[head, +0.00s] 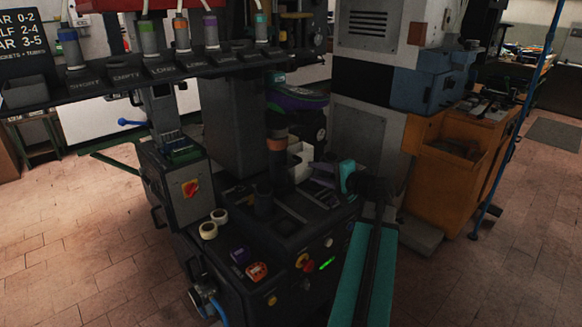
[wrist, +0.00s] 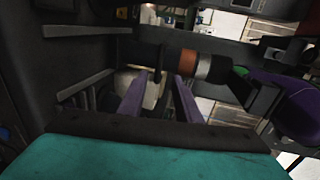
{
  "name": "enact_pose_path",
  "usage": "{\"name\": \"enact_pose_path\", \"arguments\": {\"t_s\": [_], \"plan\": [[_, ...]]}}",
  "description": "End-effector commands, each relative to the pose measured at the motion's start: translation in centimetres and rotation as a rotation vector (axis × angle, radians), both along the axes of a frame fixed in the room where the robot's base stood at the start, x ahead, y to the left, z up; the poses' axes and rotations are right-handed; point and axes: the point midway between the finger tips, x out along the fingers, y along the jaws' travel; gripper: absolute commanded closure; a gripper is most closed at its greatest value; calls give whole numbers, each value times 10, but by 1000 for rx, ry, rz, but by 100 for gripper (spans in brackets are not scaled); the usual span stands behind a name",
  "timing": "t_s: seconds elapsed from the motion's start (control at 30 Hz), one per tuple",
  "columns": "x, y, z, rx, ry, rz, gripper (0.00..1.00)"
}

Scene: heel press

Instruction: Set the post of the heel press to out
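The heel press (head: 255,240) is a dark machine with a dark upright post that has an orange band (head: 276,145). In the wrist view the post lies sideways across the picture, with an orange band and a silver band (wrist: 204,67). A slim dark bar (wrist: 157,62) crosses it near its left part. My gripper (head: 322,170) is at the right of the post in the head view. In the wrist view its two purple fingers (wrist: 158,82) are apart, pointing at the post. Nothing is clearly held between them. Whether the tips touch the post cannot be told.
A rack (head: 150,75) with several colour-banded pieces and labels hangs across the upper left. A control box with a red switch (head: 190,188) stands left of the post. Two pale rolls (head: 208,230) and a white bin (head: 300,160) sit on the press. An orange cabinet (head: 440,175) stands at the right.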

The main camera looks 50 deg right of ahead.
Motion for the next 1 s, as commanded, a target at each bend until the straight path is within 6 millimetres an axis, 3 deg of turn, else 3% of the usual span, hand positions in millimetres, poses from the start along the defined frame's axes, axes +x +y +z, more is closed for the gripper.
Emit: {"name": "enact_pose_path", "arguments": {"t_s": [0.27,1.0], "plan": [[12,-7,-4,1,1,-7,69],[110,-15,-25,-1,1,-8,69]]}}
